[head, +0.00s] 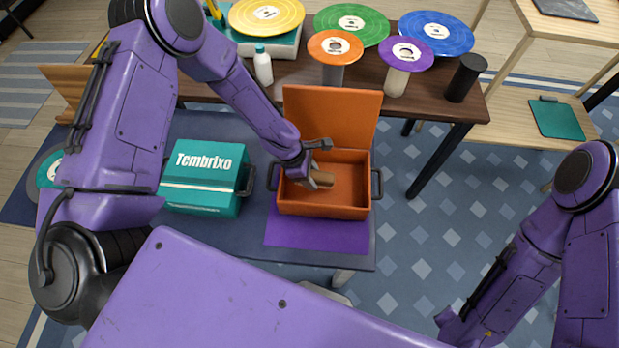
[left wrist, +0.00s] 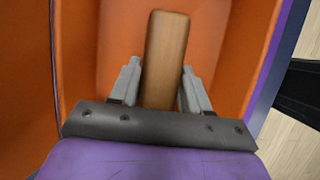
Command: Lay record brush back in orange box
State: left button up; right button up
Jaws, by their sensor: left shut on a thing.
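The orange box (head: 325,208) stands open on the dark blue table, its lid (head: 350,115) raised at the back. My left gripper (head: 318,180) is inside the box's opening, towards its left side. It is shut on the record brush (head: 322,181), a brown wooden block. In the left wrist view the brush (left wrist: 165,60) sits between the two grey fingers (left wrist: 153,88), with orange walls around it. I cannot tell whether the brush touches the box floor. My right arm is at the lower right; its gripper is not clearly visible.
A teal box (head: 205,205) marked Tembrixo stands left of the orange box. A purple mat (head: 318,236) lies under and in front of the orange box. Behind, a brown table (head: 425,100) holds coloured records on stands, a white bottle (head: 263,66) and a black cylinder (head: 466,78).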

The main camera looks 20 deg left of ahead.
pick_arm(q)
notch_tip(320, 180, down, 2)
jog(key=shift+f, duration=0.2)
jog(key=shift+a, duration=0.15)
jog(key=shift+c, duration=0.5)
jog(key=o, duration=1.3)
jog(key=v, duration=1.2)
jog(key=shift+p, duration=0.3)
